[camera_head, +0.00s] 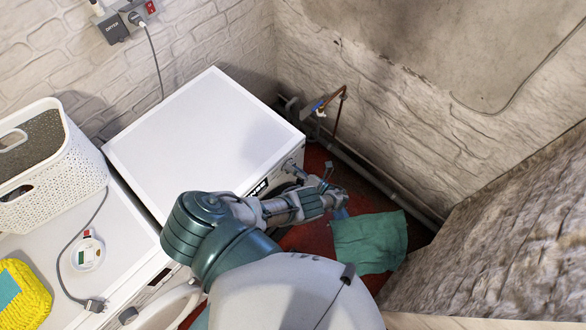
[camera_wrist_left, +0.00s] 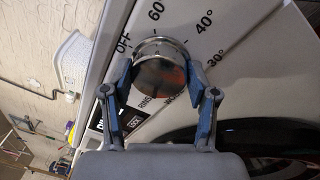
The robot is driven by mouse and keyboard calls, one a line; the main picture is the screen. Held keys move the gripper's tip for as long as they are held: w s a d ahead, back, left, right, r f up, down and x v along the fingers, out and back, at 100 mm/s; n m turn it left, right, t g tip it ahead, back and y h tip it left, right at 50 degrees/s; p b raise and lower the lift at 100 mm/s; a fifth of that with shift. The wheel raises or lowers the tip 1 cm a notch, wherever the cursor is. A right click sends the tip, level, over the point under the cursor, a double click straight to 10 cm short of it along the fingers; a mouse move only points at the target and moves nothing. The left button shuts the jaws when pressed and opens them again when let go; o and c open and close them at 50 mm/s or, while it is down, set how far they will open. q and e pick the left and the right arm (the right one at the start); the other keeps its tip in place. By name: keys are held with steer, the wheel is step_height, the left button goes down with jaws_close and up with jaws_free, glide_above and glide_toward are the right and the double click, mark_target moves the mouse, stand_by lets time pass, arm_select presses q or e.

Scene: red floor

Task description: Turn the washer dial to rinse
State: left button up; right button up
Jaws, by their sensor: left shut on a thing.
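The washer dial (camera_wrist_left: 160,68) is a round, shiny metal knob on the white front panel in the left wrist view. The labels OFF, 60, 40° and 30° run around its upper and right sides. My left gripper (camera_wrist_left: 160,76) is shut on the dial, one blue finger pad on each side. Which label the dial points to is unclear. In the head view the white washer (camera_head: 200,135) stands at centre, my left gripper (camera_head: 306,176) at its front right corner. My right gripper is not in view.
A green cloth (camera_head: 370,242) lies on the red floor. Pipes (camera_head: 370,175) run along the wall.

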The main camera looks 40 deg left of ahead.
arm_select(q)
steer(key=shift+f, duration=0.15)
steer(key=o, duration=1)
steer(key=shift+o, duration=0.8)
steer(key=shift+w, duration=0.1)
